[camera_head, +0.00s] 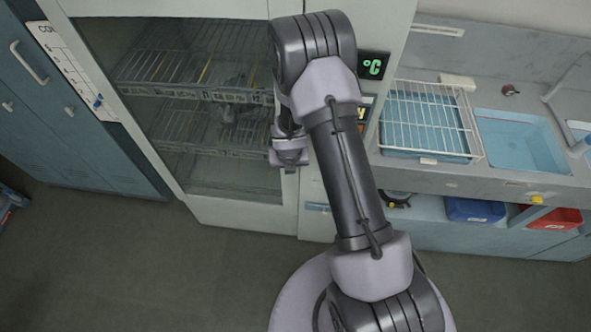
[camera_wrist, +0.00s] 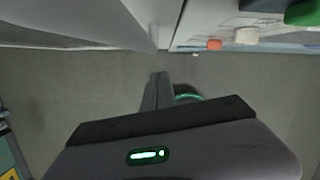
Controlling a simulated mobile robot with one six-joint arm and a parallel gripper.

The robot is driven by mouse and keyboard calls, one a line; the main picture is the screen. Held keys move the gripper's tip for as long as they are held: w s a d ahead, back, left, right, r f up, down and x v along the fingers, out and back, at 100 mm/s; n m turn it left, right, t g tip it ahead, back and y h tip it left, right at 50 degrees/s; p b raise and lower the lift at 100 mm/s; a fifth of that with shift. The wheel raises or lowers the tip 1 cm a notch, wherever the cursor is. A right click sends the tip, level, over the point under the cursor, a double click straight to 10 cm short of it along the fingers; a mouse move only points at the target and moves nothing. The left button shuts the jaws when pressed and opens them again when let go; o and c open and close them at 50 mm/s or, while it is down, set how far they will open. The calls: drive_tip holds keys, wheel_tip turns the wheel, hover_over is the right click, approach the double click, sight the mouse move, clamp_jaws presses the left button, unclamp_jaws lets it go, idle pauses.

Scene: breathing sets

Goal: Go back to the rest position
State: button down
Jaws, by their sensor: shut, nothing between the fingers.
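My arm reaches up the middle of the head view, bent at the elbow, with its wrist hanging in front of the glass-fronted cabinet (camera_head: 240,212). My gripper (camera_head: 290,167) is small in that view, by the cabinet's right door edge. In the wrist view my gripper (camera_wrist: 160,80) points out over the grey floor (camera_wrist: 95,85). Its fingers are together with nothing between them. A pale vertical edge stands just beyond the fingertips in that view.
Wire shelves (camera_head: 190,92) show behind the glass. Right of my arm are a drying rack (camera_head: 425,118), a blue sink (camera_head: 520,140), a blue bin (camera_head: 474,209) and a red bin (camera_head: 553,219). Blue cabinets (camera_head: 75,135) stand at left. The floor in front is clear.

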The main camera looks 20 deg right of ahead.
drive_tip(key=s+d+r+m+t+h+b, duration=0.1)
drive_tip(key=s+r+m+b, duration=0.15)
drive_tip(key=r+m, duration=0.45)
drive_tip(key=s+d+r+m+t+h+b, duration=0.1)
drive_tip(key=r+m+b, duration=0.4)
drive_tip(key=r, duration=0.5)
drive_tip(key=s+a+m+y+b, duration=0.1)
drive_tip(key=s+a+m+b, duration=0.3)
drive_tip(key=s+m, duration=0.3)
drive_tip(key=s+a+m+y+b, duration=0.2)
drive_tip(key=s+a+m+b, duration=0.2)
drive_tip(key=s+m, duration=0.3)
drive_tip(key=s+a+m+t+y+b, duration=0.1)
drive_tip(key=s+a+m+b, duration=0.3)
drive_tip(key=m, duration=0.7)
drive_tip(key=s+r+b, duration=0.1)
drive_tip(key=s+b, duration=0.1)
drive_tip(key=s, duration=0.1)
drive_tip(key=shift+s+y, duration=0.35)
drive_tip(key=shift+y, duration=0.05)
